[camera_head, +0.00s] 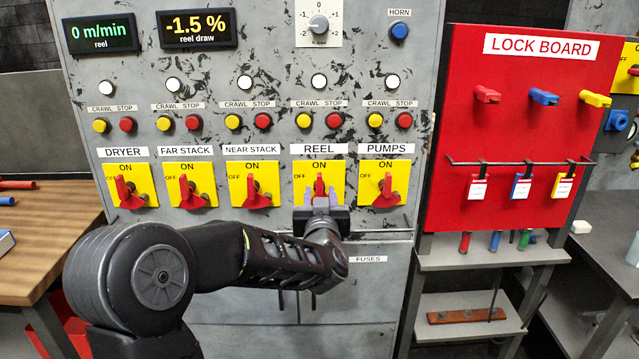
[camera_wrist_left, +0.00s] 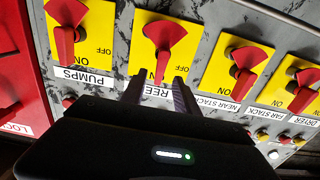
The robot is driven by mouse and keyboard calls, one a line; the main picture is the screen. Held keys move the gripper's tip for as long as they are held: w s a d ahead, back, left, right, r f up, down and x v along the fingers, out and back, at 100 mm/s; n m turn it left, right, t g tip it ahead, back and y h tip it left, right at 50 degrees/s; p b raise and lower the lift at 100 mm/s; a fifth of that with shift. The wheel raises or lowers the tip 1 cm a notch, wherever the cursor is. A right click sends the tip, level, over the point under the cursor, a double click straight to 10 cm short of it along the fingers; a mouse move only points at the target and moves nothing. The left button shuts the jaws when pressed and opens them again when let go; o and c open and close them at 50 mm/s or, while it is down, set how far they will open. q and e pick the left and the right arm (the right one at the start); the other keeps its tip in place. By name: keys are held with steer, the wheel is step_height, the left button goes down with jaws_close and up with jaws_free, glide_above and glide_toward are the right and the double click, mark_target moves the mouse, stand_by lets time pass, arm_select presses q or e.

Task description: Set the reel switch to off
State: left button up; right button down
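The reel switch (camera_head: 319,184) is a red rotary handle on a yellow plate under the REEL label. Its handle stands about upright, toward the ON mark, with OFF at the plate's upper left. The switch also shows, upside down, in the left wrist view (camera_wrist_left: 161,38). My left gripper (camera_head: 320,200) is in front of this plate. In the left wrist view its two fingers (camera_wrist_left: 159,85) are apart, one on each side of the handle's end, with a gap seen on both sides. The handle's lower part is partly hidden in the head view. My right gripper is not in view.
Near stack switch (camera_head: 257,190) and pumps switch (camera_head: 386,189) sit close on either side. Crawl and stop buttons (camera_head: 334,120) are above. A metal rail (camera_head: 375,231) runs below the pumps switch. The red lock board (camera_head: 520,130) stands to the right.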

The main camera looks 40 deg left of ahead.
mark_target(320, 186)
arm_select(q)
steer(key=p+x, duration=0.1)
steer(key=x, duration=0.5)
steer(key=shift+c, duration=0.5)
jaws_close()
